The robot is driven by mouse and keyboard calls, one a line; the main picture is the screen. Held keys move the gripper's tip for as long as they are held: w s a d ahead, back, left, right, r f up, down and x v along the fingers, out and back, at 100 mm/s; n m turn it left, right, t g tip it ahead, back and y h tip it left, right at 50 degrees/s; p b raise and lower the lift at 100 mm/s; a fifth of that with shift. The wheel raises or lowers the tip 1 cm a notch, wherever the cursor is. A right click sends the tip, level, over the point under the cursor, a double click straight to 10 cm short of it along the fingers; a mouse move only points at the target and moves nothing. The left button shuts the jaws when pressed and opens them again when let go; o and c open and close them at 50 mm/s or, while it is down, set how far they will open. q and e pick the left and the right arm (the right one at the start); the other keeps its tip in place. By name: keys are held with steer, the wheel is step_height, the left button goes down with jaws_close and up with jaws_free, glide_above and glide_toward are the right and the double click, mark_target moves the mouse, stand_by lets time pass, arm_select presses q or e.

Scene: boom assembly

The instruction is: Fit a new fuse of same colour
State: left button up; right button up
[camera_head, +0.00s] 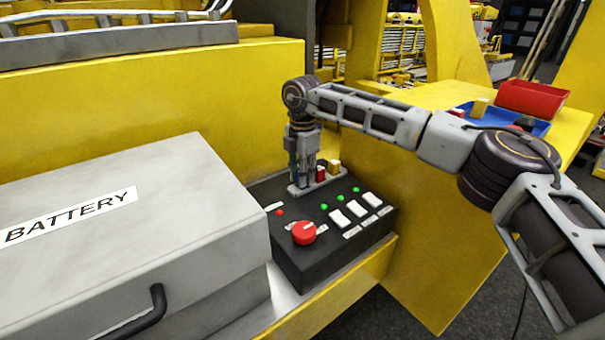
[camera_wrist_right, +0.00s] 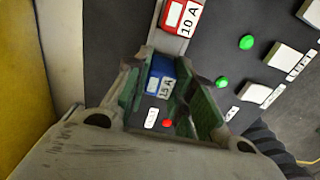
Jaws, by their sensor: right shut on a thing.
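My right gripper (camera_head: 303,172) points down over the left end of the grey fuse strip (camera_head: 327,182) on a black control box (camera_head: 290,260). In the right wrist view the gripper (camera_wrist_right: 172,100) is shut on a blue fuse (camera_wrist_right: 160,78) marked 15 A. I cannot tell whether this fuse is seated in the strip. A red fuse (camera_head: 321,174) marked 10 A stands beside it and also shows in the wrist view (camera_wrist_right: 180,15). A yellow fuse (camera_head: 334,166) stands at the strip's right end. My left gripper is out of view.
The box has a red light (camera_head: 280,212), several green lights, white switches and a red knob (camera_head: 304,232). A grey battery case (camera_head: 130,230) stands at left. On the yellow ledge at right are a blue tray (camera_head: 540,129) with small parts and a red bin (camera_head: 532,98).

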steer(key=shift+f+b, duration=0.3)
steer(key=shift+f, duration=0.2)
stand_by(0.6)
steer(key=o, duration=1)
steer(key=shift+r, duration=0.1)
steer(key=shift+r, duration=5.9)
